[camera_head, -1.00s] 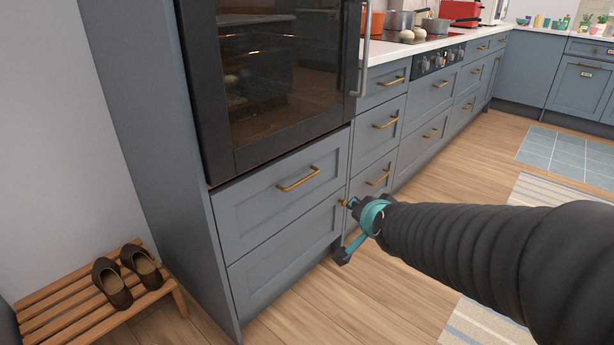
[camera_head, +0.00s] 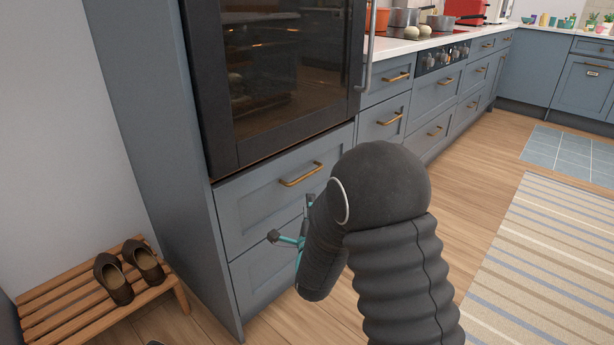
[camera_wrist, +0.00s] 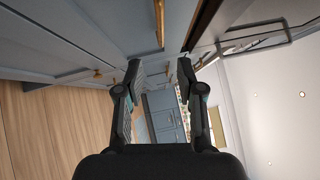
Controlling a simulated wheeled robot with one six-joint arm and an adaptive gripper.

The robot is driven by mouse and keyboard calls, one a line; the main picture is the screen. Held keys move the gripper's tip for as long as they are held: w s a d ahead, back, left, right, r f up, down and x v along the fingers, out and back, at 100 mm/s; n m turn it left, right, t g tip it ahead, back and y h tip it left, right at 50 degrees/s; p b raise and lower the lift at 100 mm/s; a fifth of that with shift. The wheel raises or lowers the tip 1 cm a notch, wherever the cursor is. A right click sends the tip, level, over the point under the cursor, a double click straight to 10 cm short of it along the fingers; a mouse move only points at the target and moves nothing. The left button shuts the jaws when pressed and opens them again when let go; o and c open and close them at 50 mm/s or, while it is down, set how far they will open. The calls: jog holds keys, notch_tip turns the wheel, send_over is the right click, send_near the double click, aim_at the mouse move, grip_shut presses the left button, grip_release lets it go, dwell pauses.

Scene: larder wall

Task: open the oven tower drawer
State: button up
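The oven tower is a tall blue-grey cabinet (camera_head: 150,140) with a dark glass oven above two drawers. The upper drawer (camera_head: 250,205) has a brass bar handle (camera_head: 301,175) and looks shut. The lower drawer (camera_head: 262,280) also looks shut; my arm covers part of its front. My gripper (camera_head: 290,219) is in front of the drawers, below and slightly left of the upper handle. In the wrist view my gripper (camera_wrist: 159,66) is open, with nothing between its fingers. A brass handle (camera_wrist: 159,22), which appears to be the upper one, lies beyond the fingertips.
The oven door (camera_head: 280,80) is just above the upper drawer, with a vertical handle at its right. A wooden slatted bench (camera_head: 70,310) with shoes stands at lower left. More drawers with brass handles (camera_head: 389,118) run rightward. Floor and a striped rug (camera_head: 550,250) are clear at right.

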aim_at(308, 175)
jog(key=w, duration=0.4)
jog(key=w+a+r+p, duration=0.1)
jog(key=w, duration=0.4)
jog(key=w+r+p, duration=0.1)
jog(key=w, duration=0.3)
jog(key=shift+w+a, duration=0.15)
jog(key=shift+a, duration=0.05)
jog(key=shift+c, duration=0.2)
grip_shut()
